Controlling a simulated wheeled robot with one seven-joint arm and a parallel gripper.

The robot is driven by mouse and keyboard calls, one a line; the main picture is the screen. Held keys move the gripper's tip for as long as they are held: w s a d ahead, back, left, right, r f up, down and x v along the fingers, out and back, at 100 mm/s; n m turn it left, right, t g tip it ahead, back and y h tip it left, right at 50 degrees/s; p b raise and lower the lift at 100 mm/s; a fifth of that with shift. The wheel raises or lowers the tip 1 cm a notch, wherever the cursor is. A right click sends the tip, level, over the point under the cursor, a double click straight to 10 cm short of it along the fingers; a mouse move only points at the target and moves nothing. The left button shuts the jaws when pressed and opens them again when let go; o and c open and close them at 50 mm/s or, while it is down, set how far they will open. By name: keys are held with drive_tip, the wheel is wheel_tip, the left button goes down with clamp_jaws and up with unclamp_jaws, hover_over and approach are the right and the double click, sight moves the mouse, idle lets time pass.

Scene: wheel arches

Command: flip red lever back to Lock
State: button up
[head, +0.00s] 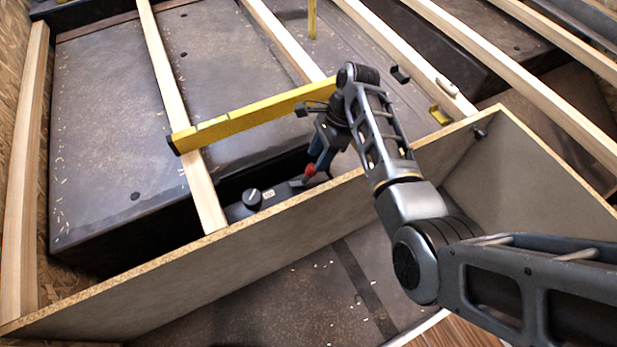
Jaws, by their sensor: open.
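The red lever (310,170) shows as a small red knob on a dark control box (240,212) set low behind the chipboard panel. The box also carries a round black knob (253,197) with a white mark and a small pale label (269,193). My gripper (318,158) reaches down from above, with its blue-tipped fingers close to the red knob. The fingers are open. I cannot tell whether they touch the lever. The Lock marking cannot be read, and the lever's lower part is hidden.
A yellow spirit level (235,120) lies across the wooden battens (170,90) just behind my gripper. The chipboard panel (190,255) stands in front of the box, its top edge below my arm. A yellow bracket (440,115) and a white item (447,86) are at the right.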

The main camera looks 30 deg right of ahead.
sight(309, 175)
drive_tip(key=b+x, duration=0.3)
drive_tip(key=x, duration=0.4)
drive_tip(key=shift+a+f, duration=0.15)
drive_tip(key=shift+f, duration=0.15)
clamp_jaws()
